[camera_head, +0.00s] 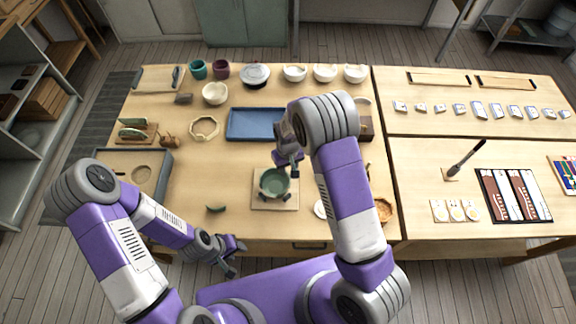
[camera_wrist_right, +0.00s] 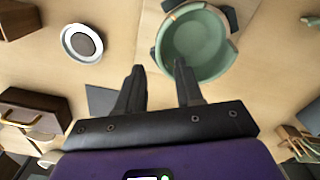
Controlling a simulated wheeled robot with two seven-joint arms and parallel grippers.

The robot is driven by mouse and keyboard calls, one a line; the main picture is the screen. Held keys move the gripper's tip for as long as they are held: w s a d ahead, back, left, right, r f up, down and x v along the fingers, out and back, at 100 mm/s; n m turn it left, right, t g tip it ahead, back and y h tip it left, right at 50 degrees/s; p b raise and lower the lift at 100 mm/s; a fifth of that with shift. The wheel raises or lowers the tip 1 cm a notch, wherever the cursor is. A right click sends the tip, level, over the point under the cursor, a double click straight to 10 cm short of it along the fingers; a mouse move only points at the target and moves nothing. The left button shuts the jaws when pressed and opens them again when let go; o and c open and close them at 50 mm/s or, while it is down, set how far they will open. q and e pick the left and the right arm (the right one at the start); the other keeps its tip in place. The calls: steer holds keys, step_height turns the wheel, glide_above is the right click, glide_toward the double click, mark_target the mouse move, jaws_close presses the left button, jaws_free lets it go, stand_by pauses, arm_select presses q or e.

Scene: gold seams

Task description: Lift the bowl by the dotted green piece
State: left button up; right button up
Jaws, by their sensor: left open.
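The green bowl (camera_head: 274,182) sits upright on a square wooden board (camera_head: 259,202), among small dark supports. It also shows at the top of the right wrist view (camera_wrist_right: 202,48). My right gripper (camera_head: 289,168) is just behind the bowl, pointing down. In the right wrist view its fingers (camera_wrist_right: 159,68) are apart, one overlapping the bowl and the other outside its rim; contact cannot be told. A loose green piece (camera_head: 216,208) lies left of the board. Dots are too small to make out on it or on the bowl. My left gripper (camera_head: 235,257) is open and empty in front of the table.
A blue tray (camera_head: 254,124) lies behind the bowl. A small white dish (camera_head: 320,209) is right of the board, partly hidden by my right arm. Bowls and cups line the back edge. A grey tray (camera_head: 160,160) is at the left. The table left of the board is mostly clear.

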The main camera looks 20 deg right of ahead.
mark_target(288, 175)
steer(key=shift+f+b, duration=1.7)
steer(key=shift+f, duration=0.65)
jaws_close()
